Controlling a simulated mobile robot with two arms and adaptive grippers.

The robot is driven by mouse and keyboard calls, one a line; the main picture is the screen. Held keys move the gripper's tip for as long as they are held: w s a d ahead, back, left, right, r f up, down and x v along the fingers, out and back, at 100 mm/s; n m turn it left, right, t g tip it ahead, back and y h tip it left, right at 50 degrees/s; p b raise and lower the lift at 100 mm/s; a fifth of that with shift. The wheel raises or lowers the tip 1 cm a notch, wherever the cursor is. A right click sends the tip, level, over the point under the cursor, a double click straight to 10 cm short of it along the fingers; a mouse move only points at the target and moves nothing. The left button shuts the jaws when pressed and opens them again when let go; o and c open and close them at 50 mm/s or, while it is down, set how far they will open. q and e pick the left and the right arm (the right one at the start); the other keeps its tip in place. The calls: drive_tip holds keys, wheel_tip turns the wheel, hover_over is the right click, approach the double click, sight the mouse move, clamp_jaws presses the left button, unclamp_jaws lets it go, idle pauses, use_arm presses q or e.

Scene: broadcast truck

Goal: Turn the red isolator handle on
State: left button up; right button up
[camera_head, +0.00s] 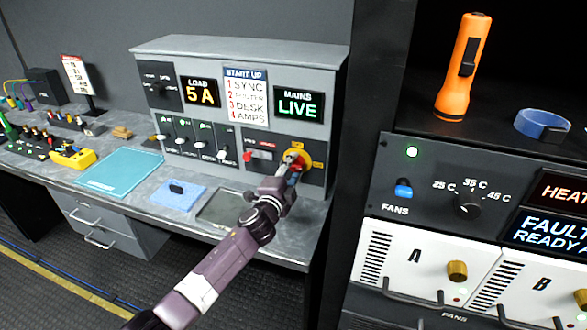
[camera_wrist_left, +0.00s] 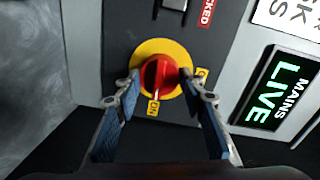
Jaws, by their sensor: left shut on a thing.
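The red isolator handle (camera_head: 297,168) sits on a round yellow plate (camera_head: 303,156) at the lower right of the grey panel. My left gripper (camera_head: 291,163) reaches it from the front and partly hides it. In the left wrist view, the red handle (camera_wrist_left: 157,76) is between the two fingertips (camera_wrist_left: 158,82), which are closed on its sides. The MAINS display (camera_head: 297,104) reads LIVE in green. My right gripper is not in view.
Small levers (camera_head: 190,146) and a red switch (camera_head: 249,156) are left of the handle. A LOAD display (camera_head: 200,93) reads 5 A. A blue cloth (camera_head: 170,194) and grey tray (camera_head: 215,211) lie on the bench. A dark rack (camera_head: 367,150) stands close on the right.

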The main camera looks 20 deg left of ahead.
use_arm(q)
drive_tip(key=shift+m, duration=0.4)
drive_tip(key=o, duration=1.2)
drive_tip(key=shift+c, duration=0.2)
drive_tip(key=shift+s, duration=0.1)
drive_tip(key=s, duration=1.1)
drive_tip(key=shift+s+a+r, duration=0.15)
drive_tip(key=shift+s+r, duration=0.25)
